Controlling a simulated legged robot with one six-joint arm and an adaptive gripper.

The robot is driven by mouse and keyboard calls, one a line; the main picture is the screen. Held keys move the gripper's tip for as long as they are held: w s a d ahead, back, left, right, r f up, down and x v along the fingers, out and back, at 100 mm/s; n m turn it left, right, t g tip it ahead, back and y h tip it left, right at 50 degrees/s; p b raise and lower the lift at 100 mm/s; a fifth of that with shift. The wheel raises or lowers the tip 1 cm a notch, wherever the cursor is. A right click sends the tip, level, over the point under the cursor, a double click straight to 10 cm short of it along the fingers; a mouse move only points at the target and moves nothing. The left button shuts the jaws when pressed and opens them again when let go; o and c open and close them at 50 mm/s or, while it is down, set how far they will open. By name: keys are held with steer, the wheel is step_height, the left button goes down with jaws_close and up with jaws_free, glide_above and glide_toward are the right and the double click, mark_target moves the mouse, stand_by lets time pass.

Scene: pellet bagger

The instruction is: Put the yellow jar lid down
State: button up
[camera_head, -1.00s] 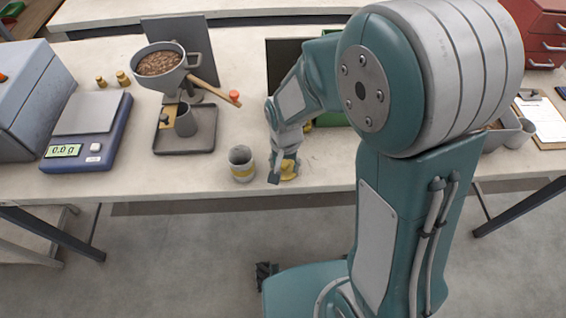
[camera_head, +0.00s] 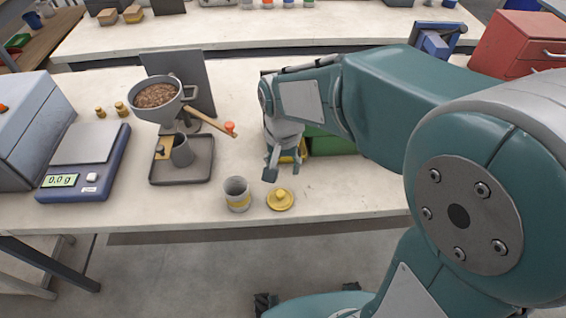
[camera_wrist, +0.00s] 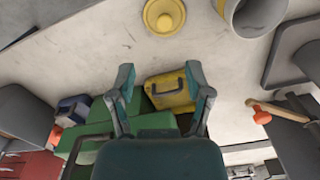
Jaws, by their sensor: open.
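The yellow jar lid (camera_head: 280,199) lies flat on the bench near its front edge, knob up. It also shows at the top of the wrist view (camera_wrist: 164,14). The jar (camera_head: 237,194), grey with a yellow band, stands upright and open just left of the lid; its rim shows in the wrist view (camera_wrist: 258,14). My gripper (camera_head: 283,172) is above the bench, behind the lid and apart from it. In the wrist view its two fingers (camera_wrist: 160,82) are spread with nothing between them.
A tray (camera_head: 182,180) with a grey cup and a funnel of pellets (camera_head: 157,96) stand to the left, beside a scale (camera_head: 88,155). Green boxes (camera_head: 330,143) and a yellow case (camera_wrist: 170,92) are behind my gripper. The bench right of the lid is clear.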

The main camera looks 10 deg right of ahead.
steer(key=s+d+r+n+t, duration=0.3)
steer(key=s+d+r+t, duration=0.2)
steer(key=s+d+r, duration=0.5)
steer(key=shift+s+d+r+t, duration=0.25)
steer(key=shift+s+r+t, duration=0.05)
steer(key=shift+s, duration=0.95)
